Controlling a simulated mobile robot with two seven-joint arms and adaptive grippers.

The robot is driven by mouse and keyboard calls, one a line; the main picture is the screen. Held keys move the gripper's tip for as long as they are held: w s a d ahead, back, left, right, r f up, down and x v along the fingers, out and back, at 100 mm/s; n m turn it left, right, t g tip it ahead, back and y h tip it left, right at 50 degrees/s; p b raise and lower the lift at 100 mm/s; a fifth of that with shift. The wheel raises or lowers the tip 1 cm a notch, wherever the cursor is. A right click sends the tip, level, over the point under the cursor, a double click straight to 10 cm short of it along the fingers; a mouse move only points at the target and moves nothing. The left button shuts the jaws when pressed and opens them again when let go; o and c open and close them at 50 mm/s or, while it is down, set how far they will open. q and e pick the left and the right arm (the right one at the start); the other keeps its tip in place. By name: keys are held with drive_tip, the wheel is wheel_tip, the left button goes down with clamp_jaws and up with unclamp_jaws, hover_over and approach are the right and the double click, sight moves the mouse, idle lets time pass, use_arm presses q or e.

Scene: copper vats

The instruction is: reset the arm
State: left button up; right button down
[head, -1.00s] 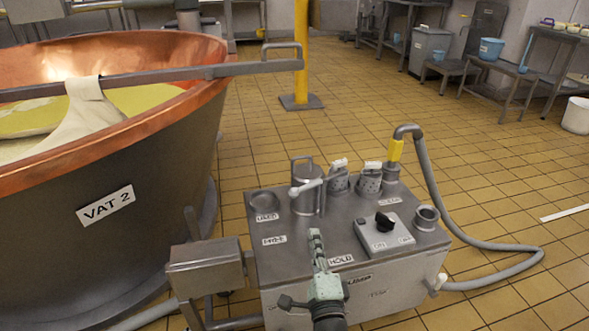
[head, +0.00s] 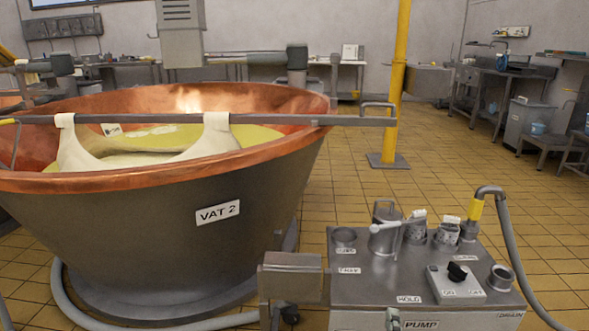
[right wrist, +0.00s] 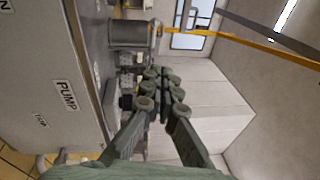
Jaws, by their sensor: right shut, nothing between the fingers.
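My right gripper (head: 393,319) shows only as a small grey-green tip at the bottom edge of the head view, in front of the pump cart (head: 372,288). In the right wrist view its fingers (right wrist: 161,78) are together with nothing held between them. There the cart's front with its PUMP label (right wrist: 66,95) is on the left, beside the gripper and apart from it. Most of my right arm is out of the head view. My left gripper is not in view.
The copper vat (head: 262,163) labelled VAT 2 stands at the left, with a bar across it carrying pale cloth (head: 215,137). A grey hose (head: 513,240) rises from the cart's right. A yellow post (head: 398,85) stands behind. Tiled floor (head: 440,150) is open at centre right.

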drive_tip(key=w+d+r+n+y, duration=0.1)
drive_tip(key=d+r+n+y, duration=0.15)
drive_tip(key=d+n, duration=0.4)
drive_tip(key=d+r+n+y, duration=0.1)
drive_tip(key=d+n+y, duration=0.35)
drive_tip(key=d, duration=0.35)
drive_tip(key=s+a+f+n+g+h, duration=0.1)
drive_tip(key=s+f+n+g, duration=0.3)
drive_tip(key=f, duration=0.3)
drive_tip(key=s+a+f+n+g, duration=0.1)
drive_tip(key=s+f+n+g, duration=0.1)
drive_tip(key=f+n+g, duration=0.4)
drive_tip(key=s+d+f+n+g+h, duration=0.2)
drive_tip(key=s+d+n+g+h, duration=0.1)
drive_tip(key=s+d, duration=0.3)
drive_tip(key=s+d+f+n+g+h, duration=0.2)
drive_tip(key=s+d+f+h, duration=0.15)
drive_tip(key=s, duration=0.45)
drive_tip(key=s+a+f+m+y, duration=0.1)
drive_tip(key=a+f, duration=0.1)
drive_tip(key=a, duration=0.5)
drive_tip(key=s+a+f+m+g+y, duration=0.1)
drive_tip(key=s+a+f+y, duration=0.1)
drive_tip(key=a, duration=0.6)
drive_tip(key=shift+s+a+m, duration=0.2)
drive_tip(key=shift+a+m, duration=0.05)
drive_tip(key=shift+m, duration=0.05)
